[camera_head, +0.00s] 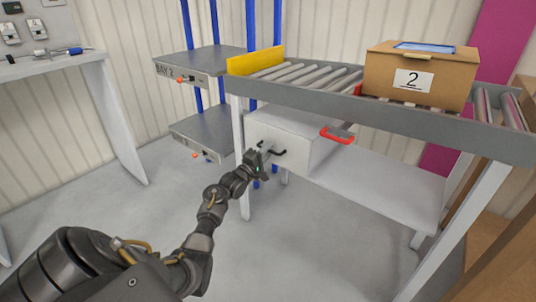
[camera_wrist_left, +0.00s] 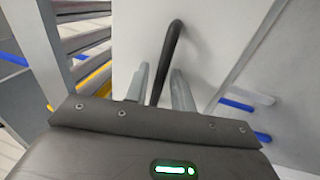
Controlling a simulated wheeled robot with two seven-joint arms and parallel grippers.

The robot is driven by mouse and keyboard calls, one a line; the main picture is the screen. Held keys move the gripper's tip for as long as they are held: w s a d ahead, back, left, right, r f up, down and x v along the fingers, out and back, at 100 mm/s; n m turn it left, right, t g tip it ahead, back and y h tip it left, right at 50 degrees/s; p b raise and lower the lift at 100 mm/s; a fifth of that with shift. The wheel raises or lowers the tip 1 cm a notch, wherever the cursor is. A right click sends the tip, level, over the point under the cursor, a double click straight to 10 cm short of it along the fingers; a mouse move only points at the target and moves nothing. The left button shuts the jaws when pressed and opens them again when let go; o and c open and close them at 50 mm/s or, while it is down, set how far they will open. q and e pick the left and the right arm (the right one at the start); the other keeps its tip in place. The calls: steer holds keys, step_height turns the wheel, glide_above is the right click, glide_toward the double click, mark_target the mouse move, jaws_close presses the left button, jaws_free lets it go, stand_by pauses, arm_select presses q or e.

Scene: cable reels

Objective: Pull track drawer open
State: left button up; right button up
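The track drawer (camera_head: 296,135) is a white box under the roller track, with a black bar handle (camera_head: 277,152) on its front. Its front looks flush with the housing, as far as I can tell. My left gripper (camera_head: 264,153) is at the handle. In the left wrist view, the black handle (camera_wrist_left: 170,48) curves out from the pale drawer front (camera_wrist_left: 215,35) and passes between the two grey fingers of my left gripper (camera_wrist_left: 160,88). The fingers stand apart, with a gap on the right side of the bar. My right gripper is not in view.
The roller track (camera_head: 310,80) runs above the drawer, with a cardboard box marked 2 (camera_head: 420,80) and a yellow plate (camera_head: 256,61) on it. A red handle (camera_head: 337,135) shows right of the drawer. Grey shelves (camera_head: 205,60) stand behind left. The floor at left is clear.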

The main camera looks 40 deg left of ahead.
arm_select(q)
steer(key=shift+w+r, duration=0.1)
steer(key=shift+w, duration=0.15)
jaws_close()
